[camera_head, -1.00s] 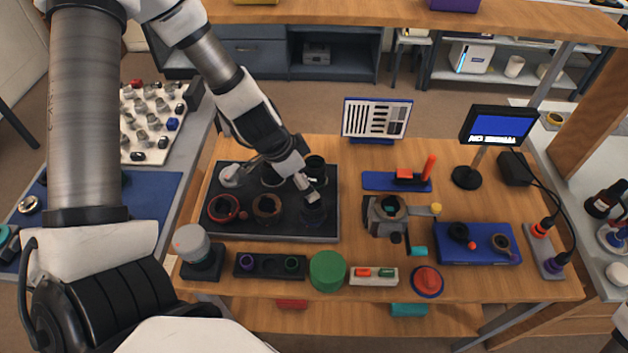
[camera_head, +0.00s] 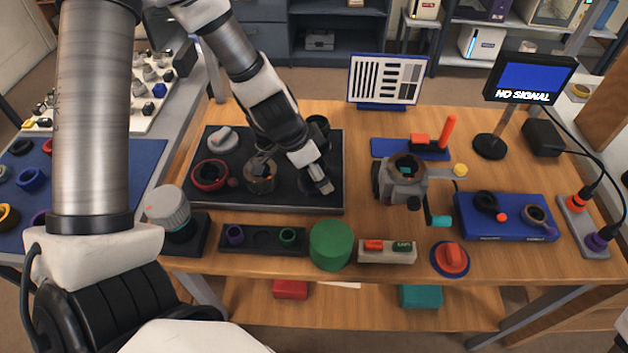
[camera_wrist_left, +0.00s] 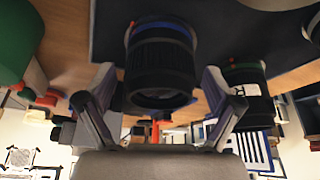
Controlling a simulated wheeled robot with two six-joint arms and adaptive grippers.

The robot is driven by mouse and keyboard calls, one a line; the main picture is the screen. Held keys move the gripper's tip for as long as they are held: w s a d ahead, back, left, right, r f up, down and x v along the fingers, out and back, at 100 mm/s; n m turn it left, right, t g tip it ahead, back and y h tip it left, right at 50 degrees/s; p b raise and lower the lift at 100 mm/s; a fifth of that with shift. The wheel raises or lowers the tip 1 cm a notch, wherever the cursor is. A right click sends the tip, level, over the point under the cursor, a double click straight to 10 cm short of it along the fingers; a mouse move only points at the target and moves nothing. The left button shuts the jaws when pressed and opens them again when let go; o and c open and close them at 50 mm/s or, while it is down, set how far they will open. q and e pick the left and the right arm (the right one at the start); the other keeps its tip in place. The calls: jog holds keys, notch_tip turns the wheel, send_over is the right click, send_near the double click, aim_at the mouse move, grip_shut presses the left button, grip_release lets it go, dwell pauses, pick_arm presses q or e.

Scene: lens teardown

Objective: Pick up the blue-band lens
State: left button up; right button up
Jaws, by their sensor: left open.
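The blue-band lens (camera_wrist_left: 160,65) is a dark ribbed barrel with a blue ring near one end. In the left wrist view it is between the two open fingers of my left gripper (camera_wrist_left: 162,105), and a gap shows on each side. In the head view my left gripper (camera_head: 294,178) is low over the front right of the black tray (camera_head: 285,203). There the lens is dark and mostly hidden by the gripper. My right gripper is out of view.
A lens with a green ring and white label (camera_wrist_left: 246,88) is close beside one finger. A green cylinder (camera_head: 330,246) stands in front of the tray.

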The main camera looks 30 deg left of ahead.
pick_arm(q)
jog(key=shift+w+d+f, duration=0.1)
jog(key=shift+w+f, duration=0.05)
jog(key=shift+f, duration=0.2)
jog(key=shift+r, duration=0.15)
jog(key=c, duration=1.4)
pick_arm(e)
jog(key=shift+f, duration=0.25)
pick_arm(q)
jog(key=shift+r, duration=0.1)
